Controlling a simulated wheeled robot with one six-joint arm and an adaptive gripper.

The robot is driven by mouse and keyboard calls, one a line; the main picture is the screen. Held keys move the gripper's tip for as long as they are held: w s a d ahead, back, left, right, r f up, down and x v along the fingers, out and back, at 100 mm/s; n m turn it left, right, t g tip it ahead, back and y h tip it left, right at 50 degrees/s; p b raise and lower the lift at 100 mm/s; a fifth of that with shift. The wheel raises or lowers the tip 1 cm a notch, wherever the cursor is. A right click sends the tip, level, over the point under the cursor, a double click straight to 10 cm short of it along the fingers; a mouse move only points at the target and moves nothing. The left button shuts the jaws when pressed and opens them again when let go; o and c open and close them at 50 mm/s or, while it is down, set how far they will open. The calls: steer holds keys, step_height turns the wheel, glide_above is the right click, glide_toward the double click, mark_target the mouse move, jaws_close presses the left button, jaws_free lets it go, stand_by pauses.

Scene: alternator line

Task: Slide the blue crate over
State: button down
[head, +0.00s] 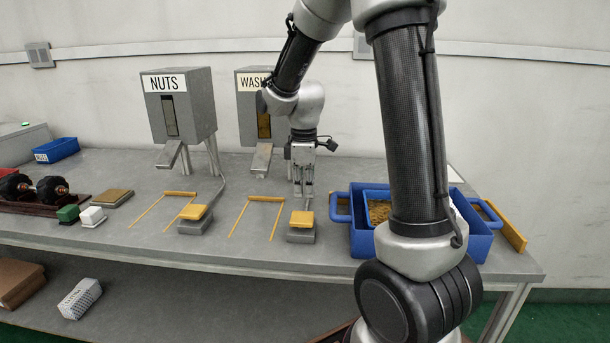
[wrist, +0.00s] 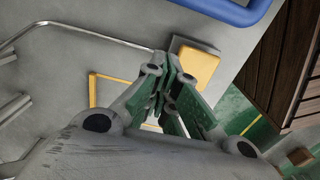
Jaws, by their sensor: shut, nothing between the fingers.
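The blue crate (head: 363,241) stands at the right end of the grey table, with a looped handle at each side and brownish contents inside. My arm crosses in front of it and hides its middle. My gripper (head: 303,191) points down over the table, left of the crate's left handle and apart from it. Its fingers are closed together and hold nothing. In the wrist view, a blue bar of the crate (wrist: 238,13) shows at the top right, away from my gripper (wrist: 164,88).
Yellow-topped pads (head: 302,219) and yellow floor-like outlines (head: 258,198) lie near my gripper. Dispensers marked NUTS (head: 180,105) and WASH (head: 250,125) stand at the back. A yellow bar (head: 504,227) lies right of the crate, near the table's right edge. A small blue bin (head: 57,150) is far left.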

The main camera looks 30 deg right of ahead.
step_height(320, 180, down, 4)
steer(key=shift+s+d+r, duration=0.1)
steer(key=shift+r, duration=0.15)
steer(key=shift+s+d+r, duration=0.1)
steer(key=shift+s+d, duration=0.3)
steer(key=shift+d, duration=0.2)
steer(key=shift+s+d+r, duration=0.1)
steer(key=shift+s+d, duration=0.25)
steer(key=shift+d, duration=0.2)
steer(key=shift+s+d, duration=0.3)
steer(key=shift+d, duration=0.15)
glide_above(359, 225)
steer(key=shift+w, duration=0.1)
